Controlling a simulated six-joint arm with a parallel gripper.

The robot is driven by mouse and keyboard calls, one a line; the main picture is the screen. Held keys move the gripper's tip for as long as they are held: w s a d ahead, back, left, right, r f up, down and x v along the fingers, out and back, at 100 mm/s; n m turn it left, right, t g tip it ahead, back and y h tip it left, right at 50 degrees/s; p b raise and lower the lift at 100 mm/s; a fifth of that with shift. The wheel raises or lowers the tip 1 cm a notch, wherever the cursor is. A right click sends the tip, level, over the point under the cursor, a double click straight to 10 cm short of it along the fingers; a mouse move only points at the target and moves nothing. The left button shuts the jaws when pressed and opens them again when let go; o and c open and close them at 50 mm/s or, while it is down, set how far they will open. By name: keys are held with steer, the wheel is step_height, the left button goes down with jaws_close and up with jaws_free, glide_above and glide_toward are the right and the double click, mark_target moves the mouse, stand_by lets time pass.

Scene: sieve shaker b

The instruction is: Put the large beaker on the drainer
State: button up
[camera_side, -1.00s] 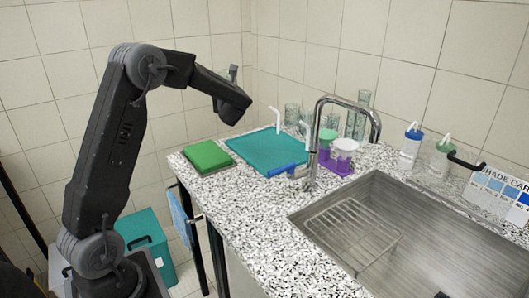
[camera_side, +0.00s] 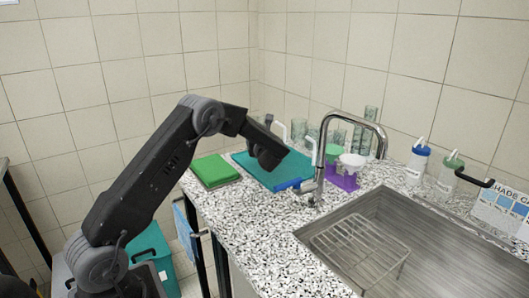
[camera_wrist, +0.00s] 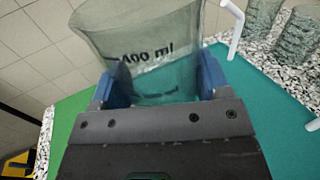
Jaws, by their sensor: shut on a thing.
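A large clear glass beaker marked 400 ml (camera_wrist: 140,25) fills the top of the wrist view, between the two blue fingertips of my gripper (camera_wrist: 157,80). The gripper is shut on the beaker's sides. In the side view my gripper (camera_side: 267,155) is low over the teal mat, its dark body turned so that the fingertips and the beaker cannot be made out. The drainer, a wire rack (camera_side: 355,245), lies in the sink at the lower right, with nothing on it. My gripper is to the left of it, beyond the tap.
The tall tap (camera_side: 320,150) stands between my gripper and the sink (camera_side: 440,240). Purple holder (camera_side: 345,182) and glassware (camera_side: 369,130) stand behind it. Green pad (camera_side: 213,170) lies left of the teal mat (camera_side: 245,162). Bottles (camera_side: 417,165) stand behind the sink. Speckled front counter is clear.

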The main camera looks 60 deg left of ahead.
steer(key=shift+w+d+f, duration=0.45)
steer(key=shift+w, duration=0.3)
steer(key=shift+w+f, duration=0.1)
steer(key=shift+f, duration=1.95)
steer(key=shift+f, duration=0.15)
steer(key=o, duration=1.1)
steer(key=shift+o, duration=0.2)
